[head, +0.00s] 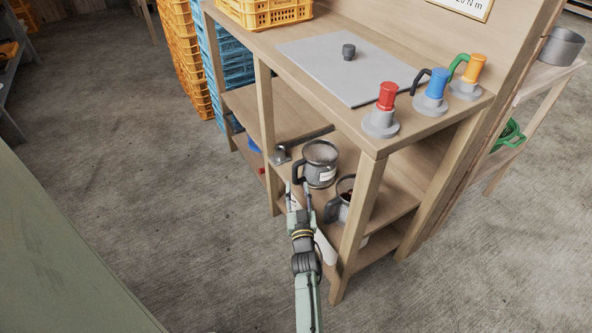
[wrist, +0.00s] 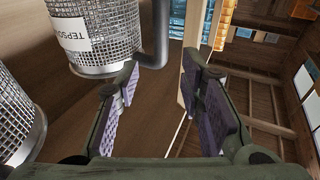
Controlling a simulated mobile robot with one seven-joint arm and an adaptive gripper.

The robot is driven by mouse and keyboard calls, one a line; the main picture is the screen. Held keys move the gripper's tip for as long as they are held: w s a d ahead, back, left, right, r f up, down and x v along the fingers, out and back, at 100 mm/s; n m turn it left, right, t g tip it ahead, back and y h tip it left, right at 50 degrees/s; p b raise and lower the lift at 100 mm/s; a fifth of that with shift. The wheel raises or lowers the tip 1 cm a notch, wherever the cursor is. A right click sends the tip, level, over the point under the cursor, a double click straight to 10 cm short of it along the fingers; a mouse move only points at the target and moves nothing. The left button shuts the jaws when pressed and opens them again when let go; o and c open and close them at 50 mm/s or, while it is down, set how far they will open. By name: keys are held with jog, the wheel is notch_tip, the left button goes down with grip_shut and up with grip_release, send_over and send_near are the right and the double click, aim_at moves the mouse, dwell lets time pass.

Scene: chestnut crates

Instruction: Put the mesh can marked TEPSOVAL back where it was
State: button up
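The TEPSOVAL mesh can (head: 320,153) is a grey wire-mesh mug with a white label and a dark handle. It stands upright on the bench's middle shelf. My gripper (head: 298,191) is at the shelf's open front, just before the handle. In the wrist view my gripper (wrist: 162,72) is open and empty, with the handle (wrist: 159,35) just beyond and between its fingertips. Contact is not visible.
A second mesh can (head: 344,184) stands close to the right, partly behind a bench leg (head: 358,215); it also shows in the wrist view (wrist: 14,118). A small grey metal piece (head: 280,155) lies left of the TEPSOVAL can. The shelf (head: 262,109) farther left is clear.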

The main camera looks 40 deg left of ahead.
jog(key=shift+p+v, duration=0.5)
jog(key=shift+v, duration=1.25)
